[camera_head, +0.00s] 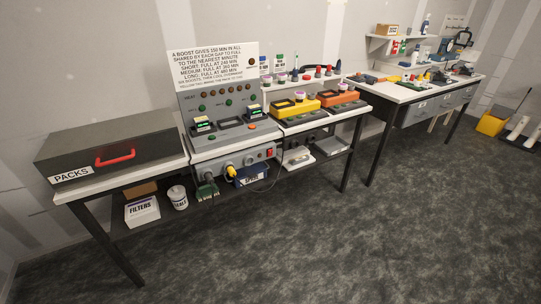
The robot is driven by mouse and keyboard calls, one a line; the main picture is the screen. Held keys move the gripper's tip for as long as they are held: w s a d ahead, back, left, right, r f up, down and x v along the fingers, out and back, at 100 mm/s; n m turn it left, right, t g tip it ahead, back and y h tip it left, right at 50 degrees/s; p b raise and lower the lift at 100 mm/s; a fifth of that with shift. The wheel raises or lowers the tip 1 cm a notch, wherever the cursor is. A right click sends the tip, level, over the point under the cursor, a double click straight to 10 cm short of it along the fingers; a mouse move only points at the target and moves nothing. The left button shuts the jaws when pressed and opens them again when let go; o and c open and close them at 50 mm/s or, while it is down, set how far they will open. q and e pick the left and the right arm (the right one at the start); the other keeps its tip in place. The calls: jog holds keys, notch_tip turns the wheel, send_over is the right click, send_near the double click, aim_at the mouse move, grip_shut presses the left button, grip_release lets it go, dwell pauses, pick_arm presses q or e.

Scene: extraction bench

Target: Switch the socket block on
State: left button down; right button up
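Neither of my grippers is in view.
A dark PACKS box (112,147) with a red handle stands on the left bench. A grey charger panel (215,105) stands behind the block. Yellow (296,107) and orange (338,98) units stand to the right. Below are a FILTERS box (142,210) and white tub (178,197). Front floor is clear.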

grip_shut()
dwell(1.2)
